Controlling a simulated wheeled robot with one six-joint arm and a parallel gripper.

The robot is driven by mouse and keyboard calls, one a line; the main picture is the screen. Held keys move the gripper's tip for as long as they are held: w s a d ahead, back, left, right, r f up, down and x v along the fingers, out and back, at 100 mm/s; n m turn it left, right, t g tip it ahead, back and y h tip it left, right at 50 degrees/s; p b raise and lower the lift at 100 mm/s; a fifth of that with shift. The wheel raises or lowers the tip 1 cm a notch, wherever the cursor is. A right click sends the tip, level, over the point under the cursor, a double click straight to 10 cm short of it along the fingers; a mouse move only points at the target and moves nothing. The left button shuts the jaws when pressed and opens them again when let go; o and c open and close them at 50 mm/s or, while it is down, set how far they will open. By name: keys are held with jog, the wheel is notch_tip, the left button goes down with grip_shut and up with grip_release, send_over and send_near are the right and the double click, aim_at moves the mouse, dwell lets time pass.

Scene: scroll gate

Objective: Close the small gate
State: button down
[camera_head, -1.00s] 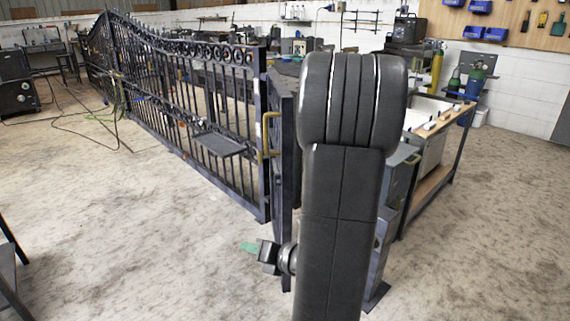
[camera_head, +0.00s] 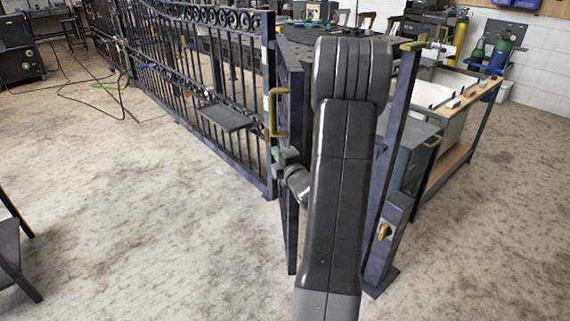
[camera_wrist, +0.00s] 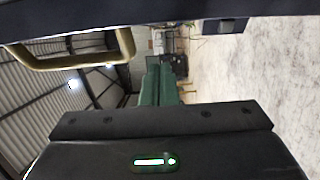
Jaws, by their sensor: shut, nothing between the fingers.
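The small gate (camera_head: 291,150) seems to be the dark narrow leaf just left of my arm in the head view, largely hidden by the arm. A brass pull handle (camera_head: 279,112) is at its left edge, and a brass handle also shows large at upper left in the wrist view (camera_wrist: 80,58). My gripper (camera_head: 279,156) is beside the leaf, just below the handle. Its green fingers (camera_wrist: 160,85) are shut together and empty, apart from the handle in the wrist view. I cannot tell whether they touch the leaf.
The long barred gate (camera_head: 195,80) runs back to the left. A dark post (camera_head: 399,150) with a brass knob (camera_head: 384,231) on its box stands right of my arm. A workbench (camera_head: 465,130) is behind it.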

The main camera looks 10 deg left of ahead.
jog(key=w+d, duration=0.2)
jog(key=w, duration=0.1)
jog(key=shift+d+b, duration=0.25)
jog(key=shift+b, duration=0.05)
jog(key=shift+d, duration=0.15)
